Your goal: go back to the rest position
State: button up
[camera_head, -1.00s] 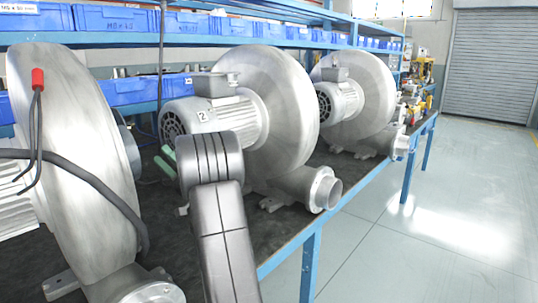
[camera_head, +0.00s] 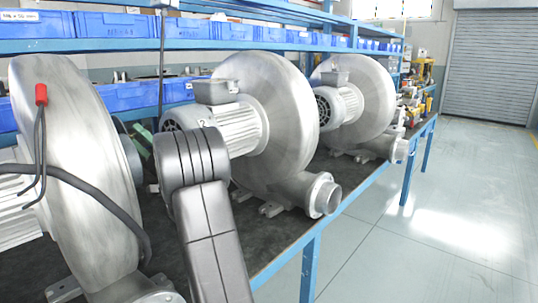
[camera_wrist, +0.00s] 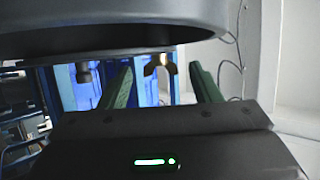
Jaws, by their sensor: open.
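My gripper (camera_wrist: 160,68) shows in the wrist view with its two green fingers well apart and nothing held between them. In the head view, only a bit of green finger (camera_head: 141,142) shows past my dark arm, between the left blower (camera_head: 80,165) and the middle blower (camera_head: 270,120). My arm hides the rest of the gripper and part of the middle blower's motor. I cannot tell the exact gap between gripper and blowers.
A third blower (camera_head: 362,100) stands farther along the blue-framed bench (camera_head: 307,265). Blue bins (camera_head: 118,24) line the shelves behind. A black cable (camera_head: 110,203) with a red end hangs on the left blower. The floor (camera_head: 440,215) at right is clear. A dark curved body (camera_wrist: 120,25) fills the wrist view's top.

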jog(key=s+d+r+m+t+h+p, duration=0.1)
jog(key=d+m+h+p, duration=0.5)
jog(key=p, duration=1.2)
jog(key=shift+s+m+t+h, duration=0.35)
jog(key=shift+s+h, duration=0.25)
jog(key=shift+h, duration=1.1)
jog(key=shift+r, duration=0.15)
